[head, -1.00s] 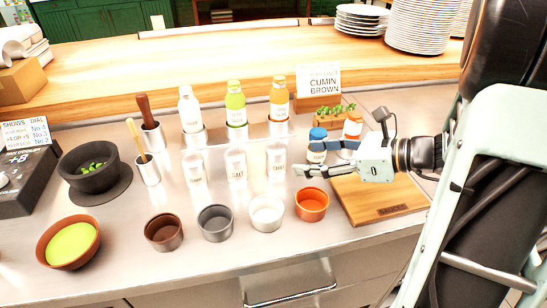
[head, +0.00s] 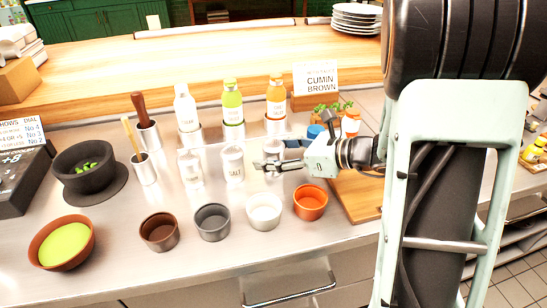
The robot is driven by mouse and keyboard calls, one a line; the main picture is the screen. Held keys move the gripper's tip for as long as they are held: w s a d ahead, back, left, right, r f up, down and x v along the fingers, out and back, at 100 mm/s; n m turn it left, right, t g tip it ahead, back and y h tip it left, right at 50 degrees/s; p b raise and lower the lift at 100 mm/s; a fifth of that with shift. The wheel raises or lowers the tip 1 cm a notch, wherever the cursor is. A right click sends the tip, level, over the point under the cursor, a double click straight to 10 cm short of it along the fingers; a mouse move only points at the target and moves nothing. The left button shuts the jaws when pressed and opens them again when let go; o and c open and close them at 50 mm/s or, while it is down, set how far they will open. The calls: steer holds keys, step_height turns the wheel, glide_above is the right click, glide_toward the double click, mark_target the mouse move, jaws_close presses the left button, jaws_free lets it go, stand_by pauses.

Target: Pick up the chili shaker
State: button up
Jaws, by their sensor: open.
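Three white shakers stand in a row on the steel counter: a left one (head: 191,168), a middle one (head: 233,163) whose label reads SALT, and a right one (head: 272,175) largely covered by my fingers. A blue-capped shaker (head: 315,131) and an orange-capped shaker (head: 350,123) stand further right, partly hidden by my gripper. I cannot read which one is the chili shaker. My gripper (head: 271,156) is open, pointing left, with its fingers at the right white shaker. I cannot tell whether they touch it.
Squeeze bottles in metal cups (head: 233,102) stand behind the shakers. Several small bowls (head: 263,211) line the front. A wooden board (head: 357,197) lies under my arm. A sign (head: 322,80) reads CUMIN BROWN. A mortar (head: 87,168) stands left.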

steer(key=c, duration=1.3)
steer(key=shift+r, duration=0.1)
